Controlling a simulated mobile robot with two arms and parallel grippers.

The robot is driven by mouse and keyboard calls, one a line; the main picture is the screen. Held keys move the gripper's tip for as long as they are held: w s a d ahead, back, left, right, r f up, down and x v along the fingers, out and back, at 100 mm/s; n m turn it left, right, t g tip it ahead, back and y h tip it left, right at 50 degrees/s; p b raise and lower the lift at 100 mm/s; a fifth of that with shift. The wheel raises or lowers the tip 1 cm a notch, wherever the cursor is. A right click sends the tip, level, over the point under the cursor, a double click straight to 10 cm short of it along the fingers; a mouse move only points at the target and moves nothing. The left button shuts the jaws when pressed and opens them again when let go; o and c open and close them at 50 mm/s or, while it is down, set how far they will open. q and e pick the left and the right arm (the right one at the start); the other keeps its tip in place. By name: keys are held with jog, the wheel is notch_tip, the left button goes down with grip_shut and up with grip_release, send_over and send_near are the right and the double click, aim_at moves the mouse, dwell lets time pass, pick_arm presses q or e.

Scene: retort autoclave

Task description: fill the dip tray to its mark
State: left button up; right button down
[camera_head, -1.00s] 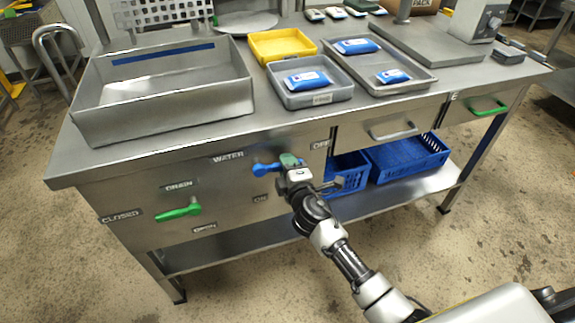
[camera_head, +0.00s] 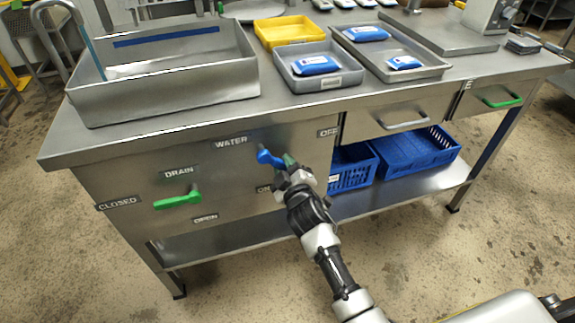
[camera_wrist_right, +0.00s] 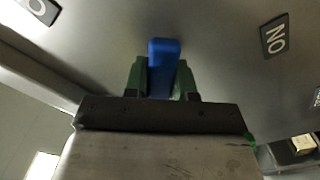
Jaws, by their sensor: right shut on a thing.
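The dip tray (camera_head: 170,96) is the deep steel basin at the left of the bench, with a blue mark line (camera_head: 165,37) on its inner back wall. A bluish stream (camera_head: 88,45) runs from the curved spout (camera_head: 57,4) into it. A pale patch shows on its floor; I cannot tell a level. My right gripper (camera_head: 284,164) is shut on the blue water handle (camera_head: 267,157), which slants down to the right between the OFF and ON labels. In the wrist view the handle (camera_wrist_right: 163,68) sits between green fingertips. The green drain handle (camera_head: 177,200) points at CLOSED.
A yellow tray (camera_head: 290,41), a grey tray (camera_head: 320,83) and a wider steel tray (camera_head: 425,72) stand right of the basin, with blue packs in the latter two. Blue crates (camera_head: 410,155) sit on the lower shelf. The floor in front is clear.

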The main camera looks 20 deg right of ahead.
pick_arm(q)
jog(key=shift+r, duration=0.25)
pick_arm(e)
jog(key=shift+a+f, duration=0.1)
jog(key=c, duration=0.9)
grip_release()
jog(key=shift+s, duration=0.1)
jog(key=shift+s, duration=0.25)
pick_arm(q)
jog(key=f, duration=0.2)
jog(key=s+f+p, duration=0.1)
jog(key=f, duration=0.1)
jog(key=shift+f, duration=0.1)
pick_arm(e)
jog(key=s, duration=1)
jog(key=shift+s+d, duration=0.1)
jog(key=shift+d, duration=0.1)
